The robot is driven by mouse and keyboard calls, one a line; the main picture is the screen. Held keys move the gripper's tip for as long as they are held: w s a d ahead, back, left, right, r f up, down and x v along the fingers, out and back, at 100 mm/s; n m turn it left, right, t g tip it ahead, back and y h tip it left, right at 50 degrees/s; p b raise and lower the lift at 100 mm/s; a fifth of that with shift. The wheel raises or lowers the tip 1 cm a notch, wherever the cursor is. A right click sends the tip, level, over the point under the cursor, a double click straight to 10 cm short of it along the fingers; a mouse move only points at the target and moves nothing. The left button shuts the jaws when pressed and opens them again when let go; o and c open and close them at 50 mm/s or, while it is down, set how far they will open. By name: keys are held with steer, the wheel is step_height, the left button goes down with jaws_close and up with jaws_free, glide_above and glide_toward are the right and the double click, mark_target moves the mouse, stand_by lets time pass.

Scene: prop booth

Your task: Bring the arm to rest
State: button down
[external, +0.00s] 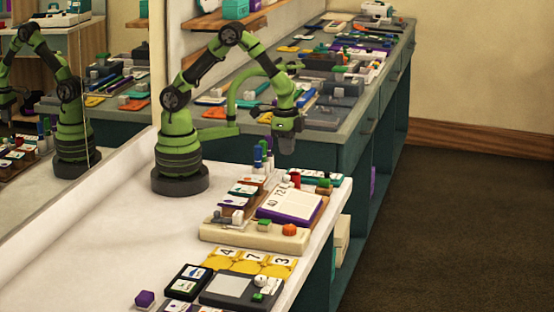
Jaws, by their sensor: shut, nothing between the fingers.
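My green and black arm (190,90) stands on a round dark base on the white counter, bent over at the elbow. My gripper (285,143) points down at the arm's end. It is shut and empty, in the air above the far part of the counter, near the edge. Its fingertips are small and dark in this view. The gripper appears clear of the objects below it.
Below my gripper are a cream tray (250,236), a purple-edged notepad (290,206) and blue and green markers (258,158). Yellow number tiles (250,262) and a dark grey pad lie nearer. A mirror (75,90) stands left.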

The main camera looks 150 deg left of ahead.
steer(key=s+d+r+m+t+y, duration=0.3)
steer(key=d+r+m, duration=0.5)
steer(key=d+r, duration=0.8)
steer(key=s+d+r+m+t+h, duration=0.1)
steer(key=s+d+m+t, duration=0.3)
steer(key=s+d, duration=0.1)
steer(key=shift+d+r, duration=0.15)
steer(key=shift+r, duration=0.25)
